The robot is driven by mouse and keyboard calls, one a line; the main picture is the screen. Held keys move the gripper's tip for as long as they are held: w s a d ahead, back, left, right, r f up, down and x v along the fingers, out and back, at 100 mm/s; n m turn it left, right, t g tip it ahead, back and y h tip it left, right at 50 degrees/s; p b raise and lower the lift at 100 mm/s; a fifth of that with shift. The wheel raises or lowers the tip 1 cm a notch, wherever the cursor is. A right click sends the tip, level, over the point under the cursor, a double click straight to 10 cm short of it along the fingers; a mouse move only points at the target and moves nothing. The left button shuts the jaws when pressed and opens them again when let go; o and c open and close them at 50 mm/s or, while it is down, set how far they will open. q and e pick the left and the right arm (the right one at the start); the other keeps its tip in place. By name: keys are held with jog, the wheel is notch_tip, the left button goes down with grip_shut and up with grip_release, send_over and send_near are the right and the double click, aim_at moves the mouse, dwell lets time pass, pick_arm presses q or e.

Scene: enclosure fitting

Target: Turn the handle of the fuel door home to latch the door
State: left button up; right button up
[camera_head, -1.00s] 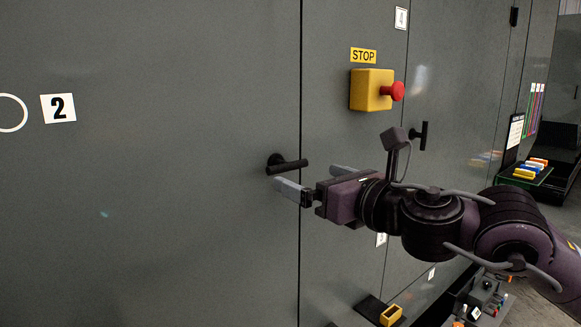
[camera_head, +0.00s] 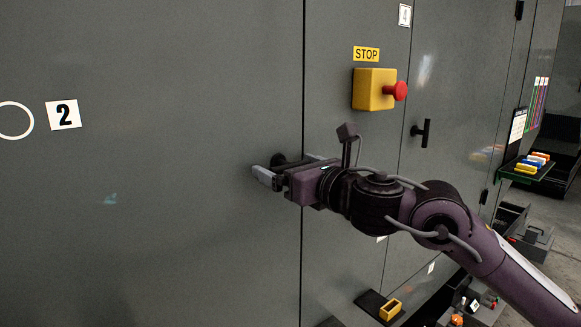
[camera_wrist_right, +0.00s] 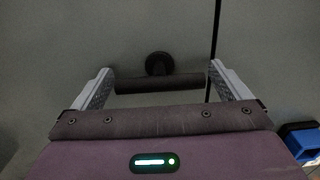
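A black T-shaped door handle (camera_head: 280,159) sits on the grey door (camera_head: 180,200) marked 2, beside the vertical seam. My right gripper mostly hides it in the head view. In the right wrist view the handle bar (camera_wrist_right: 160,84) lies level, with its round base (camera_wrist_right: 158,63) behind it. My right gripper (camera_head: 285,165) is open, with one finger past each end of the bar. In the right wrist view the gripper (camera_wrist_right: 160,70) spans the bar's length; I cannot tell whether the fingers touch it. My left gripper is not in view.
A yellow box with a red stop button (camera_head: 374,89) projects above and right of my right gripper. A second handle (camera_head: 424,133) stands upright on the panel to the right. A yellow block (camera_head: 390,310) sits low on the enclosure. A shelf with coloured blocks (camera_head: 533,164) is farther right.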

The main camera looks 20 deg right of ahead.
jog(key=c, duration=0.5)
jog(key=shift+c, duration=0.2)
jog(key=shift+m, duration=0.4)
jog(key=m, duration=0.7)
jog(key=shift+m, duration=0.3)
jog(key=m+p, duration=0.1)
jog(key=m, duration=0.3)
jog(key=shift+m+p, duration=0.3)
jog(key=m+p, duration=0.1)
jog(key=m, duration=0.3)
jog(key=shift+m+p, duration=0.35)
jog(key=shift+m, duration=0.05)
jog(key=o, duration=0.7)
